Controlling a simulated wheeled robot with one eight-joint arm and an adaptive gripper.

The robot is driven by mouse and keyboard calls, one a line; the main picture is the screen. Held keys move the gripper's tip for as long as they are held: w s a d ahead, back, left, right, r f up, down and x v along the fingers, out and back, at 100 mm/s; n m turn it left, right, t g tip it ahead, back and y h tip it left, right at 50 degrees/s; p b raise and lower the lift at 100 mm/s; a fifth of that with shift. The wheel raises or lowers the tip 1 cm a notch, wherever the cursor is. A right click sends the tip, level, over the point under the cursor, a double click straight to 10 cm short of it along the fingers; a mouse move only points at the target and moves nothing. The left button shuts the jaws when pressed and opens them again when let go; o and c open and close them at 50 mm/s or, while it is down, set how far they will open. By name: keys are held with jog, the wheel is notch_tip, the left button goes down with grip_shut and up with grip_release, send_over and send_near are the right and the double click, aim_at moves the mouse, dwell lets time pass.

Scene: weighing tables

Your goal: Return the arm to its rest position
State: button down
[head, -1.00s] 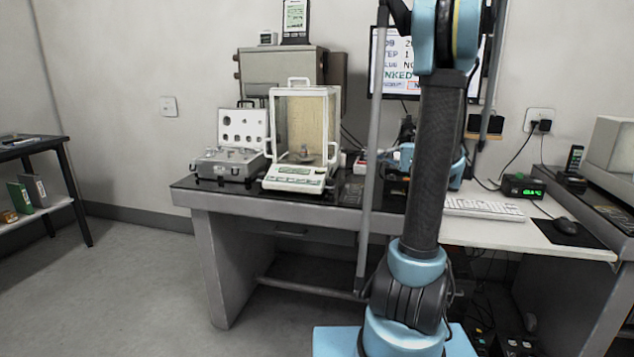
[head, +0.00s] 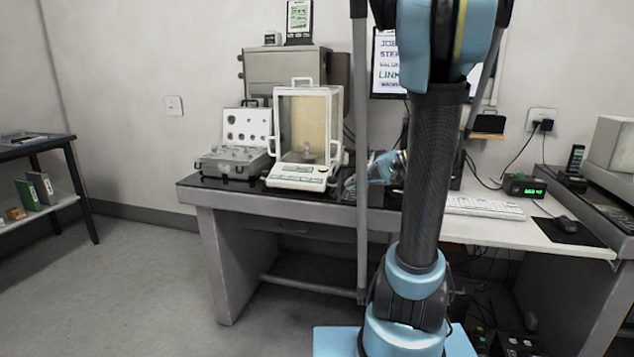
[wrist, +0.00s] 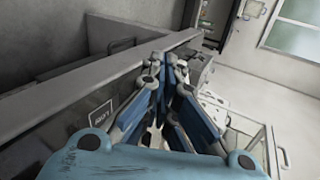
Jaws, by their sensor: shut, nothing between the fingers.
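My arm (head: 428,180) stands in front of the desk in the head view, with its upper joint at the top edge. Its blue and grey wrist end shows behind the column, just right of the glass-sided balance (head: 296,175). My gripper (wrist: 168,72) is in the wrist view, its blue-padded fingers drawn together with nothing between them. In the head view the fingertips are small and hard to make out. The balance's glass and white frame also show in the wrist view (wrist: 245,130), to the right of the fingers and apart from them.
An open case of weights (head: 235,163) stands left of the balance on the dark desk top (head: 200,184). A grey cabinet (head: 280,68) stands behind. A monitor (head: 388,65) is partly hidden by my arm. A keyboard (head: 485,208) lies right.

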jog(key=s+f+n+g+h, duration=0.2)
jog(key=s+f+h, duration=0.3)
jog(key=s+f, duration=0.45)
jog(key=s+d+f+n+h, duration=0.2)
jog(key=s+d+f+h, duration=0.3)
jog(key=s, duration=0.5)
jog(key=d+h, duration=0.1)
jog(key=d, duration=0.1)
jog(key=shift+d+t+h, duration=0.3)
jog(key=shift+t+h, duration=0.1)
jog(key=shift+w+f, duration=0.25)
jog(key=shift+w, duration=0.2)
